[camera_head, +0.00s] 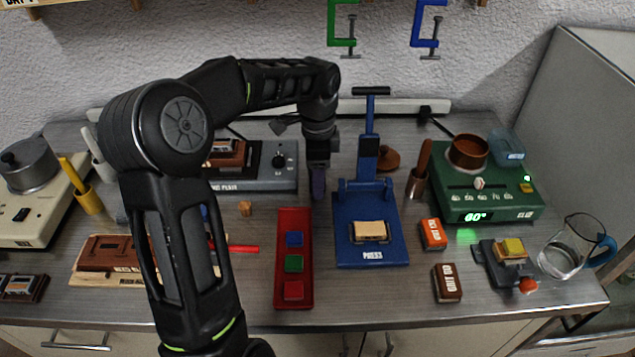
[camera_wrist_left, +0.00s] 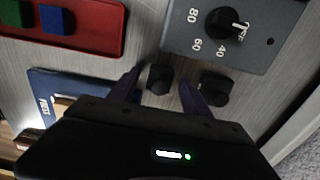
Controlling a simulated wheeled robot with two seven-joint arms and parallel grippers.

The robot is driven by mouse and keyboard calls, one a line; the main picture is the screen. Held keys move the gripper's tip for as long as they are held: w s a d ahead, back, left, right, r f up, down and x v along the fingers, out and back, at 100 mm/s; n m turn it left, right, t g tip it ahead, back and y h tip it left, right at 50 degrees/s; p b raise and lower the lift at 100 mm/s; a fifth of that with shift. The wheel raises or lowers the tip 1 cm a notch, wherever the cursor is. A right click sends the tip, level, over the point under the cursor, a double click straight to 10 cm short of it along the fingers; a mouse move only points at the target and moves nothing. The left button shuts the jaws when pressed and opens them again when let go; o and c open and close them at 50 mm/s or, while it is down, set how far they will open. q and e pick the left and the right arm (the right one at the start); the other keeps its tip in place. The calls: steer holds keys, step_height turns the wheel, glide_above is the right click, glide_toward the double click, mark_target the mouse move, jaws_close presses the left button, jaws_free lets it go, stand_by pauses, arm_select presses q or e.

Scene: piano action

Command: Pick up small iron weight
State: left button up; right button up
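Two dark iron weights stand on the steel worktop in the left wrist view. The smaller-looking one (camera_wrist_left: 160,78) is between the fingertips of my left gripper, and the larger-looking one (camera_wrist_left: 217,88) is just outside the right-hand finger. My left gripper (camera_head: 318,184) is open and points down between the blue press and the grey hot plate. In the left wrist view, gaps show between the fingers and the smaller weight. In the head view I cannot make out the weights near the gripper. My right gripper is not in view.
The blue press (camera_head: 345,255) stands right of the gripper, the grey hot plate (camera_head: 285,180) left. The red tray (camera_head: 294,220) with coloured blocks lies in front. A green scale (camera_head: 490,207) and glass jug (camera_head: 570,250) are at right.

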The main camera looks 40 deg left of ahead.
arm_select(q)
jaws_close()
stand_by(0.4)
